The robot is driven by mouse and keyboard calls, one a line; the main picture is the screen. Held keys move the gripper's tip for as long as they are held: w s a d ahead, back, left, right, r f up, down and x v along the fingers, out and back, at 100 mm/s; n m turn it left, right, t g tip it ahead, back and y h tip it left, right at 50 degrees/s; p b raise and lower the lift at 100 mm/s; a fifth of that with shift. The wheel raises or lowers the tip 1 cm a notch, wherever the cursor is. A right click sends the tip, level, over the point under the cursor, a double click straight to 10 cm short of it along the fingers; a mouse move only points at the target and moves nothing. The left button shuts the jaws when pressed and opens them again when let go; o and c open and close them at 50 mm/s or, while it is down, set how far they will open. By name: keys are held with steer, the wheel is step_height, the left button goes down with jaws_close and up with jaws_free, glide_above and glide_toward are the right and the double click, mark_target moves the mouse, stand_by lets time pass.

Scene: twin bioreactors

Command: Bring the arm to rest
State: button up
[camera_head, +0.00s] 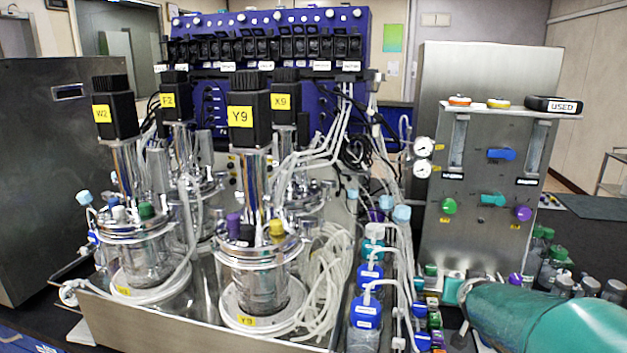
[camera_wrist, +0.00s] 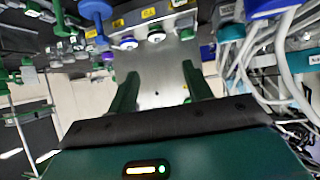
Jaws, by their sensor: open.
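My gripper (camera_wrist: 159,72) shows in the wrist view with its two green fingers apart and nothing between them. Behind the fingers is the grey metal valve panel (camera_wrist: 158,55), seen from a turned angle. In the head view my teal arm reaches in from the lower right, in front of the black bench; I cannot make out the fingers there. The same valve panel (camera_head: 470,240) stands upright behind my arm, with gauges, a blue handle (camera_head: 501,154), and green, teal and purple knobs.
Bioreactor vessels Y9 (camera_head: 255,255) and W2 (camera_head: 138,245) stand in a metal tray (camera_head: 190,325) at left. Several small capped bottles (camera_head: 555,268) stand behind my arm.

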steer(key=s+a+n+y, duration=0.1)
steer(key=s+a, duration=0.1)
steer(key=a, duration=0.2)
steer(key=s+a+r+n+g+y, duration=0.1)
steer(key=s+a, duration=0.2)
steer(key=a, duration=0.1)
steer(key=s+a+r+y, duration=0.1)
steer(key=s+a, duration=0.1)
steer(key=a, duration=0.3)
steer(key=shift+s+n+g, duration=0.4)
steer(key=s+a+n+g+y, duration=0.1)
steer(key=s+a, duration=0.2)
steer(key=s, duration=0.4)
steer(key=s+a+f+g, duration=0.1)
steer(key=s+a+g, duration=0.1)
steer(key=s, duration=0.6)
steer(key=shift+a+n+y, duration=0.4)
steer(key=shift+a, duration=0.45)
